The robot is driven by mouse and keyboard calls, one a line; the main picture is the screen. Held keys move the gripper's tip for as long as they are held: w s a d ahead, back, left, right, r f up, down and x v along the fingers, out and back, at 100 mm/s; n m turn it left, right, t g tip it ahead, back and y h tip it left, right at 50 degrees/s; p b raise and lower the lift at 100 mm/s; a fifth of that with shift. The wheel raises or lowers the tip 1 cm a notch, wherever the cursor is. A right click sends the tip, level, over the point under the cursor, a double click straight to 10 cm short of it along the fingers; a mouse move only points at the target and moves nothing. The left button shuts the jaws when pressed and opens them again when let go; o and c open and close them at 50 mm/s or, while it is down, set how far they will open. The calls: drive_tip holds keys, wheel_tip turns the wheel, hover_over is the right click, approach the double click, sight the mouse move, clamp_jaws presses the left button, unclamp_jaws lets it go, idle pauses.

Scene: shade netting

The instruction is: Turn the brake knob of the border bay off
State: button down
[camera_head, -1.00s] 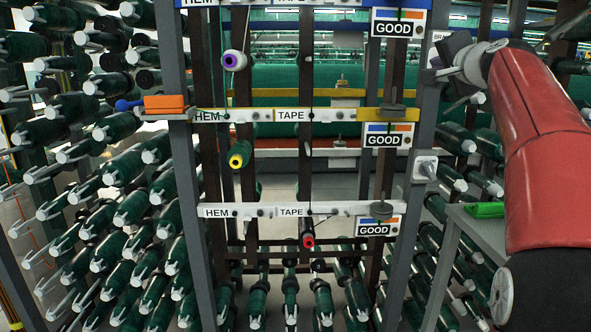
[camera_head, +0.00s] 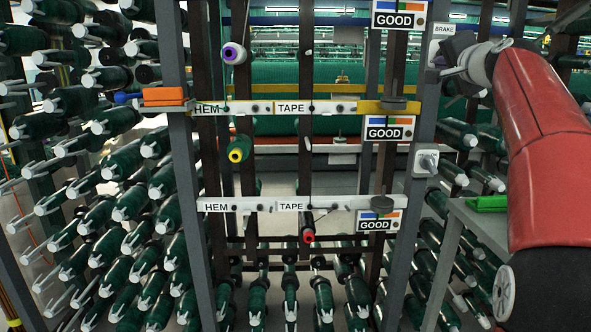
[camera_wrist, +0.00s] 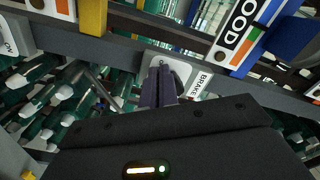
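The upper brake knob's pale plate (camera_wrist: 182,66) is on the grey post, beside a BRAKE label (camera_wrist: 200,84); the label also shows in the head view (camera_head: 443,29). My gripper (camera_wrist: 160,72) is over the middle of this plate, its two dark fingers close together. They appear shut on the knob, which they hide, so its setting cannot be read. In the head view my gripper (camera_head: 441,72) reaches the post from the right. A second brake knob (camera_head: 427,162) sits lower on the same post, untouched. No border name is readable.
Blue, yellow (camera_head: 432,107) and white (camera_head: 340,203) bars cross the rack, with GOOD signs (camera_head: 390,128) near the right post. A grey table (camera_head: 478,222) with a green item (camera_head: 487,203) stands below my arm. Green rolls on pegs fill both sides.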

drive_tip(key=shift+d+f, duration=0.25)
drive_tip(key=shift+d, duration=0.15)
drive_tip(key=shift+f, duration=0.1)
drive_tip(key=shift+s+a+f+b, duration=0.15)
drive_tip(key=shift+f+b, duration=0.1)
drive_tip(key=shift+b, duration=0.3)
drive_tip(key=shift+s+b, duration=1.5)
drive_tip(key=shift+s, duration=1.4)
drive_tip(key=shift+a, duration=0.1)
